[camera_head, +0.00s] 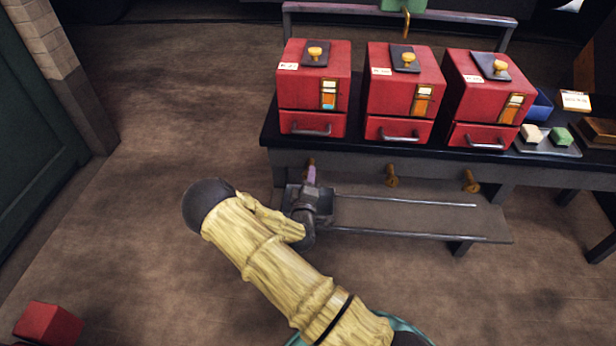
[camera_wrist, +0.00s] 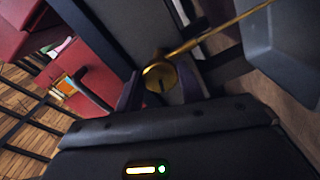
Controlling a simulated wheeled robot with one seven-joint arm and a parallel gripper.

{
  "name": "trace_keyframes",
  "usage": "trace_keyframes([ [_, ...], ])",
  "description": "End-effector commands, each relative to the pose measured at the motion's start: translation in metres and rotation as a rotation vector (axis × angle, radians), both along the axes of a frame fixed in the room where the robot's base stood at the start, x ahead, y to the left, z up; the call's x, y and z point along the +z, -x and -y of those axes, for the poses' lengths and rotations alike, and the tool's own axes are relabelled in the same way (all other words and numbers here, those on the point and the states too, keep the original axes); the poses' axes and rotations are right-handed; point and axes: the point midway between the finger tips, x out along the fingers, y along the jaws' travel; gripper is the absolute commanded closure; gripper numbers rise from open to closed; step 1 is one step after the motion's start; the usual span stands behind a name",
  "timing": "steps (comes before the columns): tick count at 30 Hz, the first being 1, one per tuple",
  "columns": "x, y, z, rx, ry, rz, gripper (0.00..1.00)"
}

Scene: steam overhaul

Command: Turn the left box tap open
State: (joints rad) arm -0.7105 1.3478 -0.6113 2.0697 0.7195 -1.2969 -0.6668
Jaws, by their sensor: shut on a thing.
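The left red box (camera_head: 300,90) stands on the dark bench, with an orange gauge window and a handled drawer front. Its brass tap (camera_head: 309,162) sits under the bench's front edge, mostly hidden by my gripper (camera_head: 311,177). In the wrist view, the round brass tap (camera_wrist: 159,77) is between the two fingers of my gripper (camera_wrist: 160,90), which is shut on it. A thin brass rod (camera_wrist: 215,37) runs up and right from the tap. I cannot tell how far the tap is turned.
The middle tap (camera_head: 391,175) and right tap (camera_head: 469,181) hang under the middle box (camera_head: 390,95) and right box (camera_head: 475,95). A low shelf (camera_head: 420,218) lies below them. A tray (camera_head: 548,148) with small blocks is at right.

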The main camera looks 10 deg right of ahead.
Motion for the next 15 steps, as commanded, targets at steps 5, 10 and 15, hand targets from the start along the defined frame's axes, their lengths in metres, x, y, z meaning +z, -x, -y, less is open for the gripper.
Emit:
trace_keyframes([
  [5, -0.0008, 0.0008, -0.0015, 0.003, 0.142, -0.049, 0.85],
  [10, -0.0012, 0.0007, -0.0015, 0.003, 0.241, -0.082, 0.85],
  [15, -0.0014, 0.0005, -0.0012, 0.003, 0.3, -0.101, 0.85],
])
